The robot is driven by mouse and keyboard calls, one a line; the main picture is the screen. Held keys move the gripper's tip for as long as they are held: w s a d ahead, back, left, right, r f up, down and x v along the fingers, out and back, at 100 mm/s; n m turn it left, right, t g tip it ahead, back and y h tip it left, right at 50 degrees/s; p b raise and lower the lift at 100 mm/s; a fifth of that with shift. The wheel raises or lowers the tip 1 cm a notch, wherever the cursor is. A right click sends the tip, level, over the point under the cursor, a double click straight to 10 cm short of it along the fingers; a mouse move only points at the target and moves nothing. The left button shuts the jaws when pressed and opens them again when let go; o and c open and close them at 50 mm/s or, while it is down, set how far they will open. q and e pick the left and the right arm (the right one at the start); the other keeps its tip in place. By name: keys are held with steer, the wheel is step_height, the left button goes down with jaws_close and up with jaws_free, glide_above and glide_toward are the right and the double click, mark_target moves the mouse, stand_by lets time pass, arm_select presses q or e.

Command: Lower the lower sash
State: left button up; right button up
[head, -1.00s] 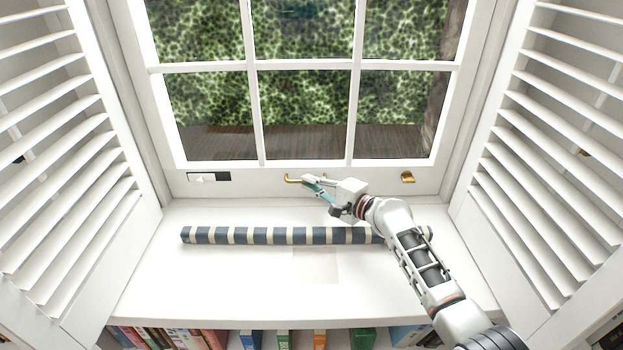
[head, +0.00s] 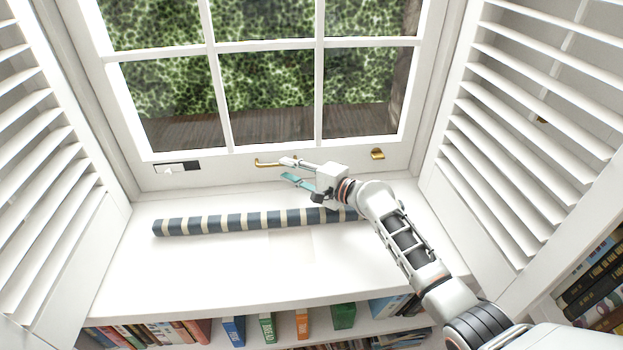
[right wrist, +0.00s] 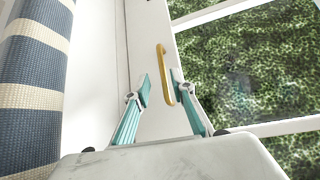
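The lower sash is a white-framed, multi-pane window; its bottom rail (head: 220,168) appears down by the sill, though any small gap is hard to tell. A brass handle (head: 268,163) sits on the rail and also shows in the right wrist view (right wrist: 163,72). My right gripper (head: 287,169) is open and empty beside the handle's right part. In the right wrist view its two teal-padded fingers (right wrist: 162,90) stand apart, with the handle appearing between and beyond them. Whether a finger touches it cannot be told. My left gripper is out of view.
A striped draft roll (head: 250,220) lies across the sill (head: 200,265) below my right arm. A brass catch (head: 377,154) is on the rail's right. Louvred shutters (head: 40,190) stand on both sides. Books (head: 302,325) fill shelves beneath the sill.

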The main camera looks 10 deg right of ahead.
steer(key=v, duration=0.8)
steer(key=shift+s+d+f, duration=0.15)
steer(key=shift+s+d, duration=0.25)
steer(key=shift+s, duration=0.1)
